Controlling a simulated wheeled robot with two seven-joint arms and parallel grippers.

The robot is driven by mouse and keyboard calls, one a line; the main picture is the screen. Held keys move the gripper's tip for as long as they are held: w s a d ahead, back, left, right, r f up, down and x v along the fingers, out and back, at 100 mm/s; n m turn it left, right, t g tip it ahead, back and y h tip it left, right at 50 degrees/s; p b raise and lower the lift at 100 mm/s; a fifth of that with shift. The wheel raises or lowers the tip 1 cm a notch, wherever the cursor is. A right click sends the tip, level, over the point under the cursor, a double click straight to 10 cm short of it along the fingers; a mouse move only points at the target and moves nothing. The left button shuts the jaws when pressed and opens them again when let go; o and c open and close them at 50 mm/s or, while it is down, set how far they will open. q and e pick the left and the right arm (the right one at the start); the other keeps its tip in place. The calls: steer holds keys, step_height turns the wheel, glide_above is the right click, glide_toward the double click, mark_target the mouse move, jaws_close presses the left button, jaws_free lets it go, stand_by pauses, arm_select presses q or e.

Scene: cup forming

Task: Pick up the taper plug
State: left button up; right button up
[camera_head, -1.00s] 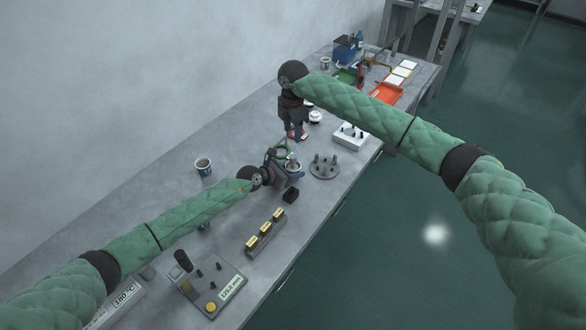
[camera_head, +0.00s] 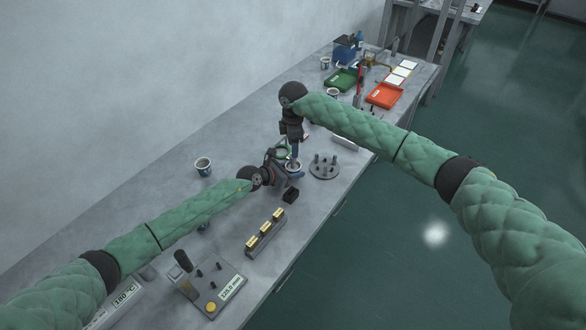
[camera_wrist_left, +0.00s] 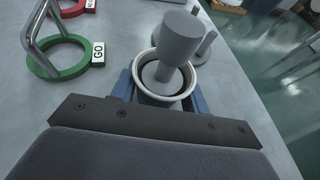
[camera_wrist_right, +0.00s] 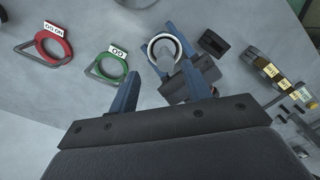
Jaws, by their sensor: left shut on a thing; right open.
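The grey taper plug (camera_wrist_left: 176,48) stands in a white-rimmed cup (camera_wrist_left: 141,84), its handle above the rim and its lower part inside. My left gripper (camera_wrist_left: 160,92) is shut on the cup, with a blue finger on each side. In the head view my left gripper (camera_head: 284,174) is low over the bench. My right gripper (camera_head: 295,151) is just above and behind the cup. In the right wrist view my right gripper (camera_wrist_right: 158,85) is open and empty, and the plug (camera_wrist_right: 168,52) and cup rim (camera_wrist_right: 152,44) show beyond the fingertips.
A green GO ring gauge (camera_wrist_right: 108,68) and a red ring gauge (camera_wrist_right: 53,46) lie beside the cup. A round pegged stand (camera_head: 324,170) and a black block (camera_head: 290,196) are close by. Another cup (camera_head: 203,166) stands on open bench to the left.

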mark_target(293, 166)
steer(key=shift+s+f, duration=0.2)
steer(key=shift+f, duration=1.2)
steer(key=shift+s+f, duration=0.2)
steer(key=shift+f, duration=1.15)
jaws_close()
